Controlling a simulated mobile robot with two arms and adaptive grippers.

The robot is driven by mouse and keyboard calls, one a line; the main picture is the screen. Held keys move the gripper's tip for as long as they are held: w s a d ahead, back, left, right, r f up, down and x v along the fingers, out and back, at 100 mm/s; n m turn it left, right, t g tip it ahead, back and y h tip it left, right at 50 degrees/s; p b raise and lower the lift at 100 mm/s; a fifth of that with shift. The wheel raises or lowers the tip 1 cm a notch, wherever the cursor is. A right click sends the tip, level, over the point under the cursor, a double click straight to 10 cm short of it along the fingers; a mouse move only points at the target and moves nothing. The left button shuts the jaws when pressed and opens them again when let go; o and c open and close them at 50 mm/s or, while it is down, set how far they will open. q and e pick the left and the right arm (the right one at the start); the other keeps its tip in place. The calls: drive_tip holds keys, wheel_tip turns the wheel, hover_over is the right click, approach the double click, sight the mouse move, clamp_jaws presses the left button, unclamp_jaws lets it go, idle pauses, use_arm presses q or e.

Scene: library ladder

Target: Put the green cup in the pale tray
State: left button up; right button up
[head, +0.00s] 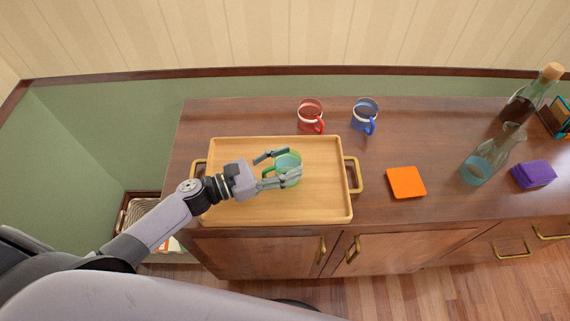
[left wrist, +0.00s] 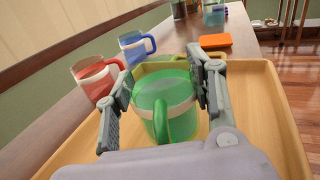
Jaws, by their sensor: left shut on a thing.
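The green cup (head: 288,162) is over the right-middle part of the pale wooden tray (head: 230,212), inside its rim as seen from above. My left gripper (head: 284,167) comes in from the left and is shut on the cup, with one finger on each side. In the left wrist view the cup (left wrist: 165,97) stands roughly upright between the fingers, its handle towards the camera. I cannot tell whether its base touches the tray floor. My right gripper is not in view.
A red mug (head: 311,115) and a blue mug (head: 365,115) stand behind the tray. To the right are an orange block (head: 406,182), a flask of blue liquid (head: 484,166), a corked bottle (head: 527,104) and a purple block (head: 533,174). The tray has brass handles.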

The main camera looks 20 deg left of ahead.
use_arm(q)
drive_tip(key=shift+f, duration=0.4)
drive_tip(key=shift+f, duration=0.1)
drive_tip(key=o, duration=0.8)
drive_tip(key=shift+f, duration=0.15)
drive_tip(key=o, duration=0.5)
